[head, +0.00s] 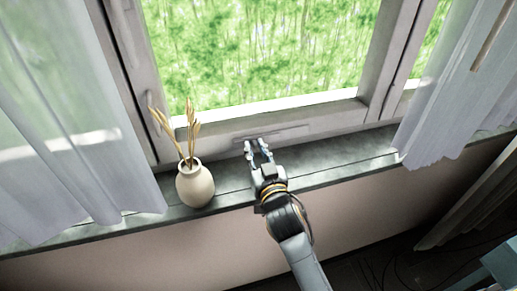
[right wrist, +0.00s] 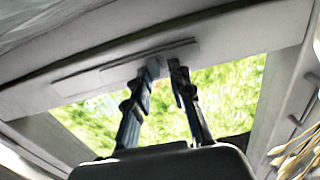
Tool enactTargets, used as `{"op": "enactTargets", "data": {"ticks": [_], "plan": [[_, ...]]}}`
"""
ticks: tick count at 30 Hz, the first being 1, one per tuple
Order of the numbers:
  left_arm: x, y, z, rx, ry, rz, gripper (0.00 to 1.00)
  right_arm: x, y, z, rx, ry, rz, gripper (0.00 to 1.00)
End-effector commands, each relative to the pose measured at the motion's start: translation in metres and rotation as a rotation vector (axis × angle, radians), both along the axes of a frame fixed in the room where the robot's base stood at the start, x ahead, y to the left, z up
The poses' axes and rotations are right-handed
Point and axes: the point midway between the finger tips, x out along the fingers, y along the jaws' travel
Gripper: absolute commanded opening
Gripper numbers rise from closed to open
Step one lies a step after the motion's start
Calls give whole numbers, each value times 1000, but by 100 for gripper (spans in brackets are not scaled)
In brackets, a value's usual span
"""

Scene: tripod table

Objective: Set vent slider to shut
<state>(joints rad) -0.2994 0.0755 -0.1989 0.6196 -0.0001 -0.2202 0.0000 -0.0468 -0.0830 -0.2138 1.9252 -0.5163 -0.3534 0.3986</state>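The vent (head: 285,132) is a long pale strip on the lower window frame. It also shows in the right wrist view (right wrist: 100,70), where the picture is turned over. My right gripper (head: 257,145) is at the left end of the strip in the head view, fingers apart. In the right wrist view my right gripper (right wrist: 164,65) has a gap between its fingertips, close to the strip. A small pale block, probably the slider, shows at the left fingertip there; it is partly hidden and I cannot tell whether they touch. My left gripper is out of view.
A cream vase (head: 195,185) with dried stalks stands on the dark sill (head: 340,168), left of my right gripper. Sheer curtains hang at the left (head: 75,130) and right (head: 445,100). The sill right of the gripper is clear.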

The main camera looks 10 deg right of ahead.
Motion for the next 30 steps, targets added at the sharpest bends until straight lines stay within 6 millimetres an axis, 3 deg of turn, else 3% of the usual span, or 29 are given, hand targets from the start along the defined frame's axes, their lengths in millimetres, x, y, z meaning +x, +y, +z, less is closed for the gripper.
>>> {"op": "enactTargets", "data": {"ticks": [4,13,24,30], "plan": [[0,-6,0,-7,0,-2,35,0,-1,0,0,0,-1,34],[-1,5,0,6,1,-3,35,-8,-2,0,0,1,-3,34],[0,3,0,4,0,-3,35,-80,-4,-2,1,4,-2,34],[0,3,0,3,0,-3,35,-108,-4,-1,1,2,-1,34]]}}
